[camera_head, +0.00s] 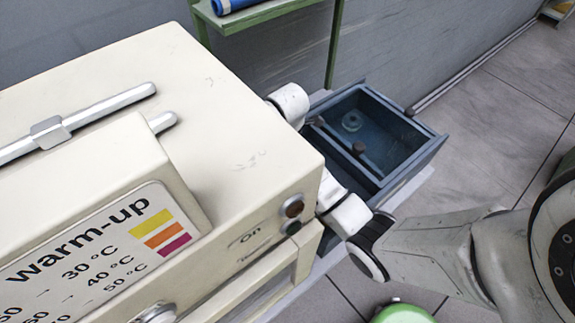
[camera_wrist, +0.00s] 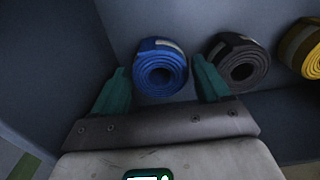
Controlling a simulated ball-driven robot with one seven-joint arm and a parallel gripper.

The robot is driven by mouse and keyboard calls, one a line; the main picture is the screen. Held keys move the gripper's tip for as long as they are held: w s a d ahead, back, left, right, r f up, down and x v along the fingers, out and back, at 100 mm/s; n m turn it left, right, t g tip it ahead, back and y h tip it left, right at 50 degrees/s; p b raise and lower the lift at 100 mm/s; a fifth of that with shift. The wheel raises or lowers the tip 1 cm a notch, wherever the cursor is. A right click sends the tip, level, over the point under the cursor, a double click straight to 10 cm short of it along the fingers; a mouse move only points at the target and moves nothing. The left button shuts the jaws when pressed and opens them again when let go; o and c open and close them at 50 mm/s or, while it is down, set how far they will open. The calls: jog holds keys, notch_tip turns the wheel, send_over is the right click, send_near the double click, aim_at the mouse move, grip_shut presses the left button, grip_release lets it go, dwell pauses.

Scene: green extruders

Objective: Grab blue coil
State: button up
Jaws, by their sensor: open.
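The blue coil (camera_wrist: 146,62) is a rolled blue strip with a dark round opening and a pale patch on its upper side. It lies at the upper middle of the wrist view, end facing me. My gripper (camera_wrist: 160,82) has two green fingers spread apart, one to the left and one to the right of the blue coil. They look close to it, but I cannot tell whether they touch it. In the head view the gripper is hidden behind the beige machine (camera_head: 215,135).
A dark grey-brown coil (camera_wrist: 225,62) lies right of the right finger, with a yellow coil (camera_wrist: 296,50) farther right. A dark wall is close on the left. The head view shows an open dark blue box (camera_head: 418,160) and a blue roll (camera_head: 238,4) on a green shelf (camera_head: 268,13).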

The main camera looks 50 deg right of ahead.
jog(key=shift+f, duration=1.05)
jog(key=c, duration=0.7)
jog(key=shift+c, duration=0.4)
jog(key=shift+r, duration=0.15)
